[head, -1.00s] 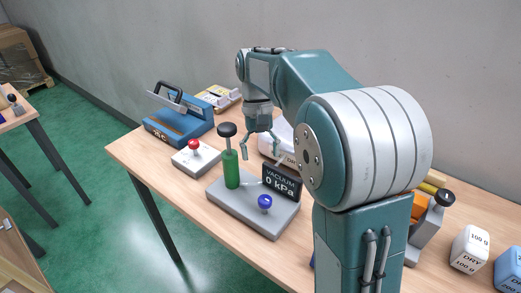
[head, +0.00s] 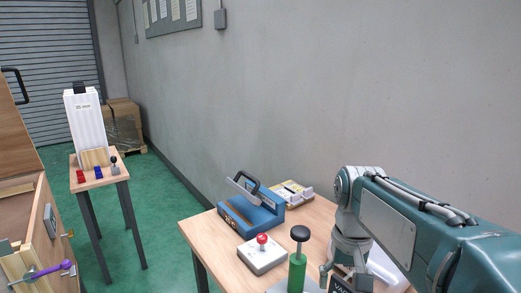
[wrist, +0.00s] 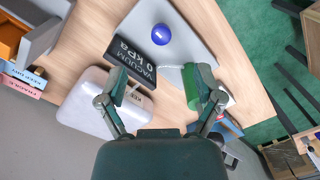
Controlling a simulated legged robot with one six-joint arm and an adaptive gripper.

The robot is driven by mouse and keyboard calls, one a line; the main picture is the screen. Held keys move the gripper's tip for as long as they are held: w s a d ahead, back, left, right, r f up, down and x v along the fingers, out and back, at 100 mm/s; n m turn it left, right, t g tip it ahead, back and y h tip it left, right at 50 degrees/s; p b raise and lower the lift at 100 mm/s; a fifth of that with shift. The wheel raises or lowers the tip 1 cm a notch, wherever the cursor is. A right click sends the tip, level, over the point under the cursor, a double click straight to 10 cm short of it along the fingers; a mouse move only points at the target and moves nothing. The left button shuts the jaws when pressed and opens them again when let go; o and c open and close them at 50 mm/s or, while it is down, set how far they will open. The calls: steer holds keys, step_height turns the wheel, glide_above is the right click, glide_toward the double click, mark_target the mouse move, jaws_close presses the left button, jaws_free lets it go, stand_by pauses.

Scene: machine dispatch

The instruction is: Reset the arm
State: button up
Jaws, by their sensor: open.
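My gripper (wrist: 160,84) is open and empty in the wrist view, with its two fingers spread apart over the table. In the head view my gripper (head: 343,277) hangs downward at the lower right, just right of the green post with a black knob (head: 298,272). The black vacuum display (wrist: 131,57), reading 0 kPa, lies beyond the left finger in the wrist view. The green post (wrist: 191,88) is partly hidden behind the right finger. A blue knob (wrist: 161,34) stands on the same grey base.
A white rounded object (wrist: 82,112) lies beside the display. A red button box (head: 262,255) and a blue sealer (head: 250,212) stand on the wooden table.

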steer(key=s+f+t, duration=0.1)
steer(key=s+t, duration=0.2)
steer(key=s, duration=0.2)
steer(key=s+f+n+t, duration=0.1)
steer(key=s+t, duration=0.2)
steer(key=s, duration=0.3)
steer(key=shift+s+f, duration=0.3)
steer(key=shift+f, duration=0.05)
stand_by(0.8)
